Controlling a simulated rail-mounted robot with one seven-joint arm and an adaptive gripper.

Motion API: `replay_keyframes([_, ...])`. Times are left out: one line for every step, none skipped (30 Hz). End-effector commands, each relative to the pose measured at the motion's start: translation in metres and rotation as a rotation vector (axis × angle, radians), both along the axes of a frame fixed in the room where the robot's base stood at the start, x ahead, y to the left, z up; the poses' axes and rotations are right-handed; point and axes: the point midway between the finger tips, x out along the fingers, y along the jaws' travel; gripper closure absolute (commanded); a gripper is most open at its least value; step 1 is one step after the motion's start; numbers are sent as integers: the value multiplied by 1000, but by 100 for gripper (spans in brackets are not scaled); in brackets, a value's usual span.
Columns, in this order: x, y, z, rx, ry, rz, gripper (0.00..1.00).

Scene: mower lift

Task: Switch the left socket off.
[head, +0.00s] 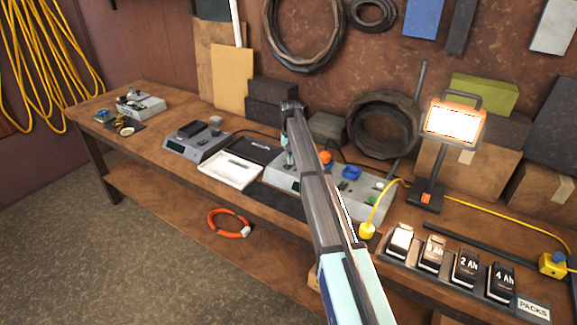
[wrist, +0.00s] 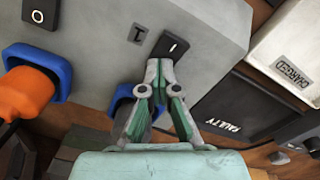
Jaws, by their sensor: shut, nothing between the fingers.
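The grey socket box (head: 345,195) lies on the bench and fills the upper left of the wrist view (wrist: 100,40). There a black rocker switch (wrist: 170,46) marked I sits beside a small tag (wrist: 137,33) that looks like an inverted 1. A blue socket (wrist: 122,98) is partly hidden behind my gripper. Farther left are another rocker switch (wrist: 41,12), marked O, and an orange plug (wrist: 28,92) in a blue socket. My gripper (wrist: 160,66) is shut and empty, its fingertips at the I-marked switch's near edge; I cannot tell whether they touch.
A white tray (wrist: 290,50) labelled CHARGED and a black tray (wrist: 235,112) labelled FAULTY lie beside the box. A lit work lamp (head: 455,123), battery packs (head: 466,268) and a yellow plug (head: 367,231) stand to its right.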

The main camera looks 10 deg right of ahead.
Motion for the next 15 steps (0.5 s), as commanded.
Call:
replay_keyframes([-1,0,0,0,2,0,100])
replay_keyframes([-1,0,0,0,2,0,100])
replay_keyframes([-1,0,1,1,3,0,100])
replay_keyframes([-1,0,3,1,3,0,100])
replay_keyframes([-1,0,4,0,2,0,100])
replay_keyframes([-1,0,7,0,2,0,100])
replay_keyframes([-1,0,9,0,2,0,100])
replay_keyframes([-1,0,11,0,2,0,100])
replay_keyframes([-1,0,14,0,2,0,100])
replay_keyframes([-1,0,16,0,2,0,100])
replay_keyframes([-1,0,18,0,2,0,100])
replay_keyframes([-1,0,21,0,2,0,100])
replay_keyframes([-1,0,23,0,2,0,100])
replay_keyframes([-1,0,26,0,2,0,100])
replay_keyframes([0,0,29,0,1,0,100])
